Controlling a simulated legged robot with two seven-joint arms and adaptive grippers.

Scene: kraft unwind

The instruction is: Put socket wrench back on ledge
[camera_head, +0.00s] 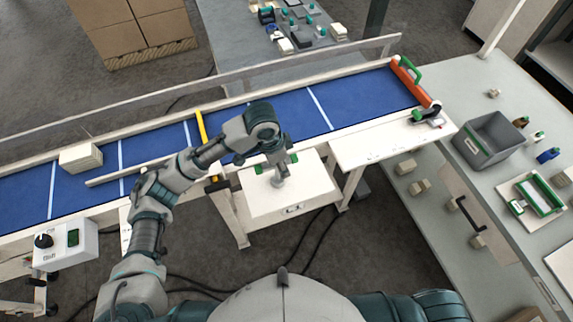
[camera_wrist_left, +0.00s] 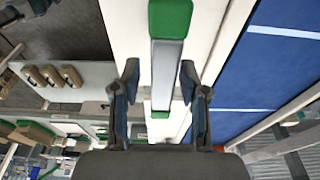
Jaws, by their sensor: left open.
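A long grey bar with green ends (camera_wrist_left: 166,65), which may be the socket wrench, shows between the fingers in the left wrist view. Its green end (camera_head: 292,157) shows beside my left gripper in the head view. My left gripper (camera_head: 277,174) is open over the white ledge (camera_head: 310,200) in front of the conveyor. In the left wrist view my left gripper (camera_wrist_left: 160,75) has one finger on each side of the bar, with gaps visible. Whether the bar rests on the ledge is hard to tell. My right gripper is out of view.
The blue conveyor belt (camera_head: 355,97) runs behind the ledge, with a pale block (camera_head: 80,157) at left and a red-orange roller (camera_head: 408,80) at right. A control box (camera_head: 66,246) stands at front left. A grey bin (camera_head: 488,138) sits on the right bench.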

